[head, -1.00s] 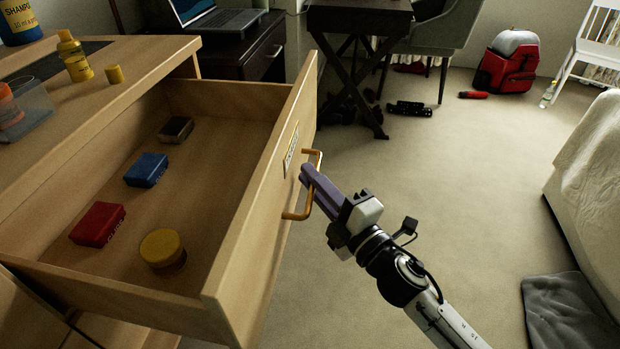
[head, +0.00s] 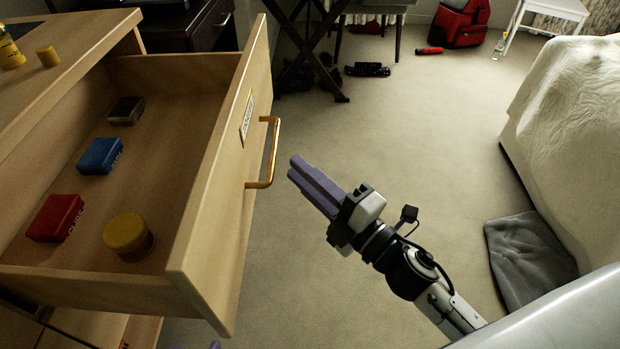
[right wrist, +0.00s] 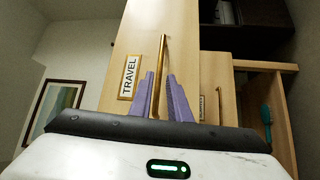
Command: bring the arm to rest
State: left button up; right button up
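My right gripper (head: 298,170) is open and empty in the head view, a little right of the golden handle (head: 272,150) on the open drawer's front (head: 225,170). It does not touch the handle. In the right wrist view, the two purple fingers (right wrist: 160,90) stand apart, with the handle (right wrist: 162,60) seen beyond and between them. A label reading TRAVEL (right wrist: 130,76) is beside the handle. Of my left gripper, only what looks like a purple tip shows at the bottom edge of the head view; its state is hidden.
The pulled-out drawer holds a red box (head: 55,218), a blue box (head: 100,155), a dark box (head: 126,110) and a yellow round tin (head: 127,235). A bed (head: 570,110) and grey cloth (head: 525,260) are at right. The carpet (head: 420,130) between is clear.

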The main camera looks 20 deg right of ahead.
pick_arm(q)
jog(key=shift+f, duration=0.1)
pick_arm(e)
jog(key=shift+v, duration=0.9)
jog(key=s+d+f+m+g+h, duration=0.2)
jog(key=s+f+m+g+h, duration=0.3)
jog(key=f+m, duration=0.75)
jog(key=s+a+f+m+g+y, duration=0.1)
jog(key=s+a+f+m+g, duration=0.2)
jog(key=s, duration=0.2)
jog(key=s+a+f+m+g+y, duration=0.1)
jog(key=s+a+f+m+g, duration=0.1)
jog(key=s+f+m, duration=0.3)
pick_arm(q)
notch_tip(320, 180, up, 11)
jog(key=s+a+y+p, duration=0.1)
jog(key=a+p, duration=0.1)
jog(key=p, duration=1.6)
jog(key=shift+s+a+p, duration=0.15)
jog(key=shift+a+p, duration=0.25)
pick_arm(e)
jog(key=s+d+r+n+h, duration=0.1)
jog(key=d+r+n, duration=0.1)
jog(key=r, duration=1)
jog(key=shift+s+d+r+h, duration=0.15)
jog(key=shift+d+r+h, duration=0.05)
jog(key=shift+d+h, duration=0.25)
